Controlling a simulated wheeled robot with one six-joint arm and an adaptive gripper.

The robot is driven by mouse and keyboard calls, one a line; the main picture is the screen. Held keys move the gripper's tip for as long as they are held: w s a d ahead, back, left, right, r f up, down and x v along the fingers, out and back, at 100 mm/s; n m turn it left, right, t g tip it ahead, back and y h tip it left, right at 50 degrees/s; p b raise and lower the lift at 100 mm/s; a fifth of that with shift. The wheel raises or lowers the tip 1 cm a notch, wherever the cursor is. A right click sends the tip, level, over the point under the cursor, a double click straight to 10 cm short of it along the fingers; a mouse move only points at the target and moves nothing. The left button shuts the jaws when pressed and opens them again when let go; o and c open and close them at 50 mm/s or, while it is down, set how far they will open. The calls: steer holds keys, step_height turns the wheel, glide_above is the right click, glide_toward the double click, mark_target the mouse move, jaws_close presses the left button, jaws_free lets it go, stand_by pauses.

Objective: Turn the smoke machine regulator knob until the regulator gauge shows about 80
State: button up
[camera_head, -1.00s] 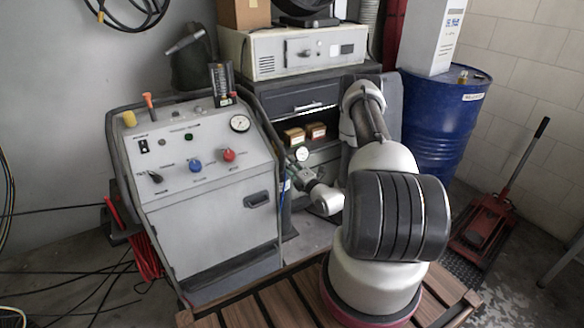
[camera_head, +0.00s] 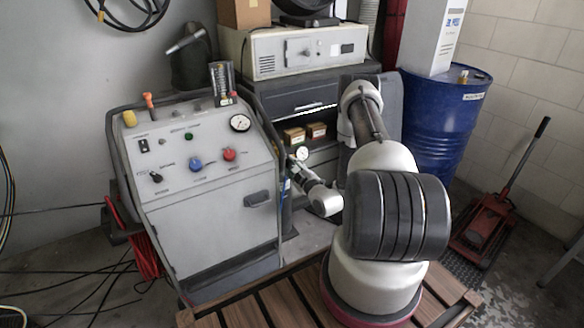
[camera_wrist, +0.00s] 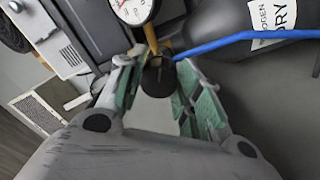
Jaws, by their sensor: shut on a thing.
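The regulator knob (camera_wrist: 158,76) is a dark round knob in the wrist view, below a brass stem. My gripper (camera_wrist: 160,84), with green finger pads, is shut on this knob, one finger on each side. The gripper (camera_head: 297,171) also shows in the head view, at the right side of the grey machine. The regulator gauge (camera_wrist: 134,9) is a white dial just above the knob, cut by the top edge; I cannot read its value. It is a small dial (camera_head: 302,153) in the head view, too small to read.
A blue hose (camera_wrist: 245,38) runs right of the knob, beside a dark cylinder with a white label (camera_wrist: 272,20). A blue drum (camera_head: 440,125) stands at right.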

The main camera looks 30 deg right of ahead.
steer(key=m, duration=0.4)
steer(key=shift+s+f+m, duration=0.1)
steer(key=shift+m, duration=0.3)
steer(key=m, duration=0.4)
steer(key=shift+a+m, duration=0.1)
steer(key=shift+m, duration=0.3)
steer(key=o, duration=1)
steer(key=s, duration=1.2)
